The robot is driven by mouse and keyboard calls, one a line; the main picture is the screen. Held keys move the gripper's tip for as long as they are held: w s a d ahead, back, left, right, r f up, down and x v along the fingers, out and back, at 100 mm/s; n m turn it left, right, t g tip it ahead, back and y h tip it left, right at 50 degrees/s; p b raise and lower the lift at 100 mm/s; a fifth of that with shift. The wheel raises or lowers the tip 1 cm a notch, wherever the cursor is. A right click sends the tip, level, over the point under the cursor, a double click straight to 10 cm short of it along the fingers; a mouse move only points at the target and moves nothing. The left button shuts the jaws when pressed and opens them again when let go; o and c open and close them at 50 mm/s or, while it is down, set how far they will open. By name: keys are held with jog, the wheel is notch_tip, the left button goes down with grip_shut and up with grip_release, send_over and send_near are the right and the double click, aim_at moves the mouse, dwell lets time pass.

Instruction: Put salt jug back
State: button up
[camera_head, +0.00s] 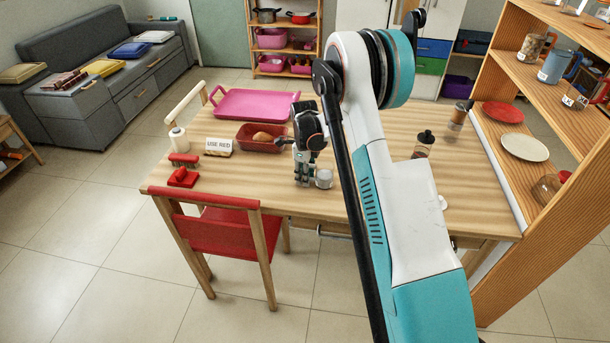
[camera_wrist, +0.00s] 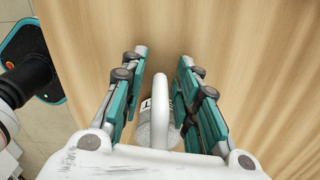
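The salt jug (camera_head: 324,179) looks like a small clear and white jug standing on the wooden table near its front edge. In the wrist view its pale curved handle (camera_wrist: 162,98) rises between my fingers, with part of a dark-lettered label beside it. My gripper (camera_head: 303,181) points down just left of the jug in the head view. In the wrist view my gripper (camera_wrist: 163,58) is open, with a gap on each side of the handle. Most of the jug body is hidden by my wrist.
A wooden shelf (camera_head: 510,65) at right holds labelled jars and a blue jug (camera_head: 558,66). Plates lie on its lower board. A red bin (camera_head: 258,143), a "USE RED" sign (camera_head: 219,147) and a dark-topped bottle (camera_head: 423,144) stand on the table. A red chair (camera_head: 217,232) is in front.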

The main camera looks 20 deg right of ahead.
notch_tip(320, 180, up, 12)
jog(key=p, duration=0.4)
jog(key=shift+a+r, duration=0.1)
jog(key=shift+r, duration=0.15)
jog(key=s+a+r+n+t, duration=0.2)
jog(key=s+a+r+n, duration=0.2)
jog(key=s+r+n, duration=0.5)
jog(key=s+a+r+n+t, duration=0.2)
jog(key=s+a+r+n, duration=0.3)
jog(key=r, duration=0.6)
jog(key=s+a+n+t, duration=0.1)
jog(key=s+a+n, duration=0.1)
jog(key=s+n, duration=0.4)
jog(key=s+a+n+t, duration=0.2)
jog(key=s+n, duration=0.5)
jog(key=s, duration=0.8)
jog(key=shift+a+r, duration=0.3)
jog(key=shift+r, duration=0.1)
